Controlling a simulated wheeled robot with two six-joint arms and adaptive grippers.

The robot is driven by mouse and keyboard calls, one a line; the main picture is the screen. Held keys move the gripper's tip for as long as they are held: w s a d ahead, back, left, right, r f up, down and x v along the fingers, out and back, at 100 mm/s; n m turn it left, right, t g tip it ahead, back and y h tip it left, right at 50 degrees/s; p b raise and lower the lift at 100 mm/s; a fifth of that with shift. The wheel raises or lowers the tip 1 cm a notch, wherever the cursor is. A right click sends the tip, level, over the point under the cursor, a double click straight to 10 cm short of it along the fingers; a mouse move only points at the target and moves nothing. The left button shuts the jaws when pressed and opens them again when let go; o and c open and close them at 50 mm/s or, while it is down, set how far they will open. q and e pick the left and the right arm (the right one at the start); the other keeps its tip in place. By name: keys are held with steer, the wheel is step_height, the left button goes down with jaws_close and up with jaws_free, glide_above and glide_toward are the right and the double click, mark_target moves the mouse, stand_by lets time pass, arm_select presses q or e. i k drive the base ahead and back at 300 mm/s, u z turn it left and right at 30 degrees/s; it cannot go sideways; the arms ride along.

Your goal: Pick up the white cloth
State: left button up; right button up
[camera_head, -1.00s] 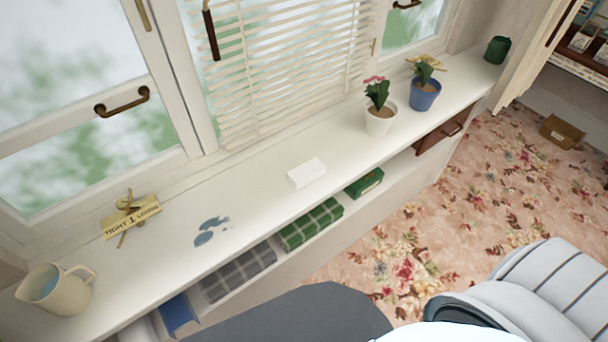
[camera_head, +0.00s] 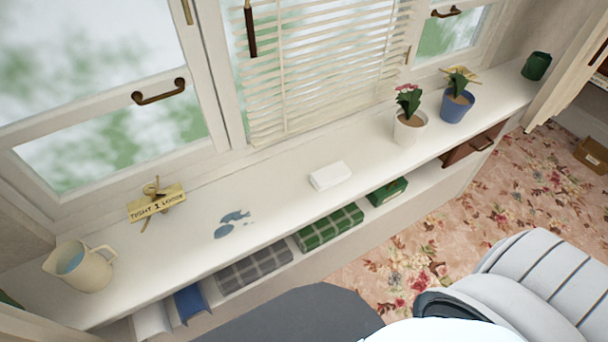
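The white cloth (camera_head: 330,176) is a small folded block lying flat on the white windowsill shelf (camera_head: 285,205), near its middle. It is fully visible and nothing touches it. Neither gripper shows in the head view.
A cream jug (camera_head: 82,268) and a yellow sign (camera_head: 156,203) stand at the left. A white pot (camera_head: 409,127), a blue pot (camera_head: 457,105) and a green canister (camera_head: 536,66) stand at the right. Folded plaid cloths (camera_head: 330,228) lie below.

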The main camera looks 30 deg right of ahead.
mark_target(325, 177)
steer(key=u, duration=2.85)
steer(key=k, duration=2.05)
steer(key=z, duration=1.65)
